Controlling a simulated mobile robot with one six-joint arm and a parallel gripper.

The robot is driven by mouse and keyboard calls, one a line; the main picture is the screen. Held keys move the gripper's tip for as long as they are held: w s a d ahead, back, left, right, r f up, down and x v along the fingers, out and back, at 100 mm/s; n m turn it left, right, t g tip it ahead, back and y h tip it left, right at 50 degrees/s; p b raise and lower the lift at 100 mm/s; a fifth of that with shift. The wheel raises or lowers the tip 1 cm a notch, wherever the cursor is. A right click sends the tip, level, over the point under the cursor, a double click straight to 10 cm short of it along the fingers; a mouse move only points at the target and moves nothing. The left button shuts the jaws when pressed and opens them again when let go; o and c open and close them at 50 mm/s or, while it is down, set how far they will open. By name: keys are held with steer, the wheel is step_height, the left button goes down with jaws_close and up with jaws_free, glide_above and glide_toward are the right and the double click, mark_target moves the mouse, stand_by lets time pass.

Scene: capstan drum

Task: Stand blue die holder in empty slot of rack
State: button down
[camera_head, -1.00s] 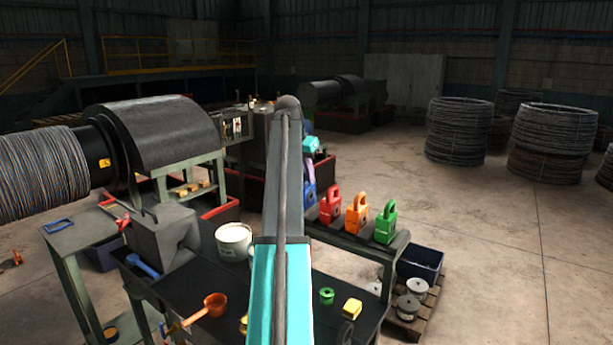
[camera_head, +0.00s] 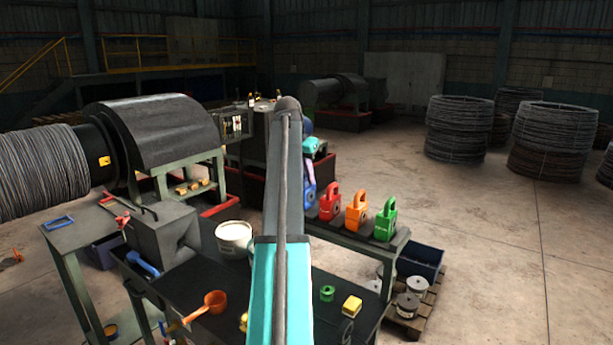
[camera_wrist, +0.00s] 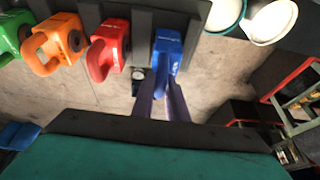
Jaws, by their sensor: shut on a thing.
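The blue die holder (camera_wrist: 167,48) is between the purple fingers of my gripper (camera_wrist: 163,95), which are shut on its handle. It is at the rack's end beside the red holder, between two dark dividers in the wrist view; whether it rests on the rack floor I cannot tell. In the head view the blue holder (camera_head: 309,194) is partly hidden by my arm. The dark rack (camera_head: 400,243) carries a red holder (camera_head: 330,206), an orange holder (camera_head: 356,212) and a green holder (camera_head: 386,220), all upright.
A white bucket (camera_head: 234,240) stands on the dark bench, left of my arm. An orange ladle (camera_head: 213,302), a green ring (camera_head: 327,293) and a yellow block (camera_head: 352,306) lie nearer. A dark blue bin (camera_head: 425,263) and spools are beyond the rack's right end. Open floor lies right.

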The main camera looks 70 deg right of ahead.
steer(key=shift+f, duration=0.5)
stand_by(0.6)
steer(key=c, duration=1.7)
jaws_free()
steer(key=shift+o, duration=0.8)
steer(key=shift+f, duration=0.15)
steer(key=o, duration=0.4)
steer(key=shift+c, duration=0.2)
steer(key=shift+r, duration=0.2)
steer(key=shift+r, duration=2.9)
